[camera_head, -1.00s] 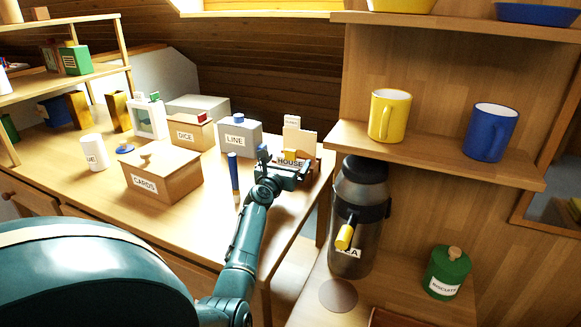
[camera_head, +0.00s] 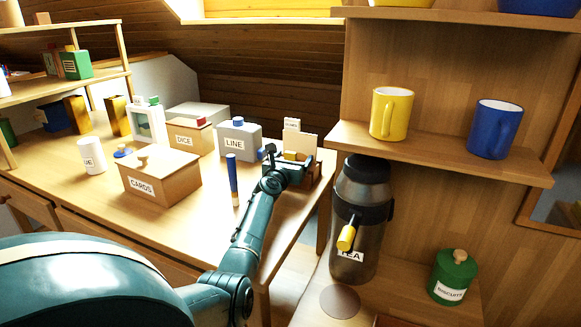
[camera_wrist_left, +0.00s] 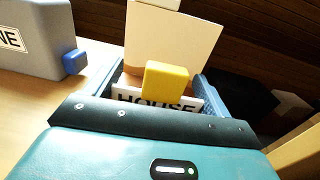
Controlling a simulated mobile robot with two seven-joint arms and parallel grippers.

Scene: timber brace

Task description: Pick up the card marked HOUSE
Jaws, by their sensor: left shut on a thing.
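The card marked HOUSE (camera_wrist_left: 128,98) is white with black letters and shows in the left wrist view, its lower part hidden by my gripper body. A yellow block (camera_wrist_left: 166,82) stands at its middle; in the head view the yellow block (camera_head: 295,155) shows just above my gripper. My left gripper (camera_head: 290,160) is shut on the HOUSE card, with a blue finger at each side of it. A taller cream card (camera_wrist_left: 172,40) stands behind it. My right gripper is not in view.
On the table stand a grey LINE box (camera_head: 238,140), a DICE box (camera_head: 190,135), a CARDS box (camera_head: 160,177) and an upright blue stick (camera_head: 232,180). A dark TEA flask (camera_head: 360,220) stands right of the table, below a shelf with a yellow mug (camera_head: 390,112) and a blue mug (camera_head: 494,130).

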